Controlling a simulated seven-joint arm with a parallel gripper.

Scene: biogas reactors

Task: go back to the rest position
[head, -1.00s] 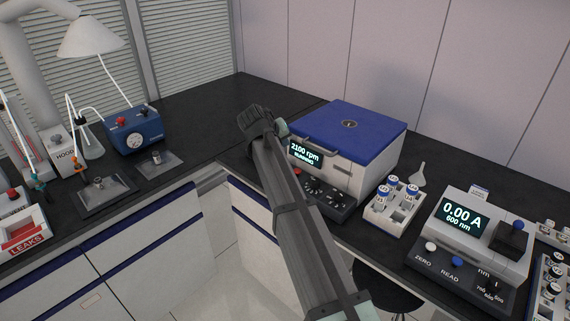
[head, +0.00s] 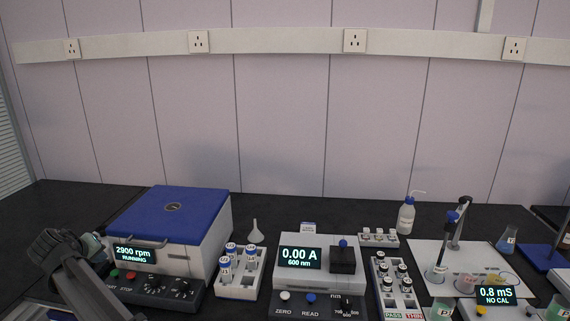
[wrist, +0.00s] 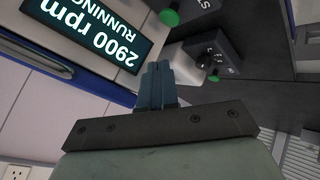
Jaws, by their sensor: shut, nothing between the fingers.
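My gripper (wrist: 158,78) is shut and empty in the wrist view, its blue-grey fingers pressed together. It is in front of the centrifuge, whose display (wrist: 95,30) reads 2900 rpm RUNNING. In the head view my arm shows at the lower left, beside the blue-lidded centrifuge (head: 172,208). The fingertips are hidden there behind the arm. The centrifuge lid is closed. I cannot tell whether the fingers touch its front panel.
A rack with capped tubes (head: 240,273), a funnel (head: 255,232) and a photometer (head: 318,250) reading 0.00 A stand to the right. Further right are a PASS/THIN rack (head: 397,288), a wash bottle (head: 406,215) and a meter (head: 497,295).

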